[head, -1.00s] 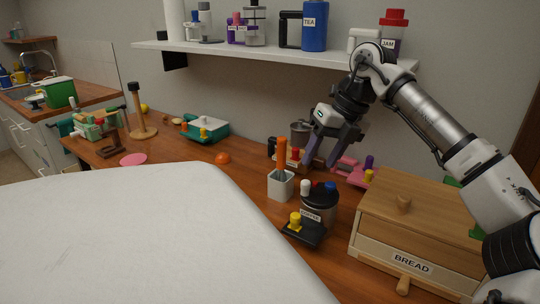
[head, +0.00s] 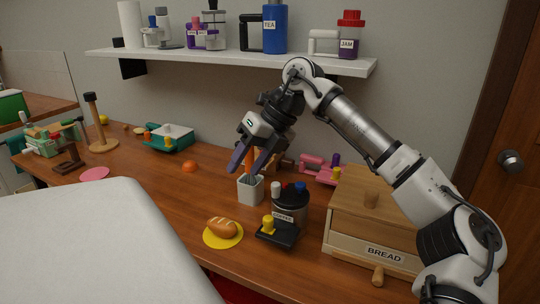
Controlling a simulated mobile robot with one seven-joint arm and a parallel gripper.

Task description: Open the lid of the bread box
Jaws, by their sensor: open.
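The wooden bread box (head: 343,222) stands on the right of the counter in the head view, with a label reading BREAD on its front. Its lid (head: 348,190) looks shut and bears a round wooden knob (head: 371,199). Another knob (head: 378,275) sticks out low at the front. My gripper (head: 248,168) is open and empty, pointing down over the white utensil holder, to the left of the bread box and apart from it. My arm hides the right part of the box.
A coffee canister (head: 290,208) on a black stand is left of the bread box. A bread roll (head: 222,228) lies on a yellow plate (head: 209,238). A white utensil holder (head: 250,191) is under my gripper. A shelf (head: 230,58) with jars hangs above. Bare counter (head: 150,195) lies at left.

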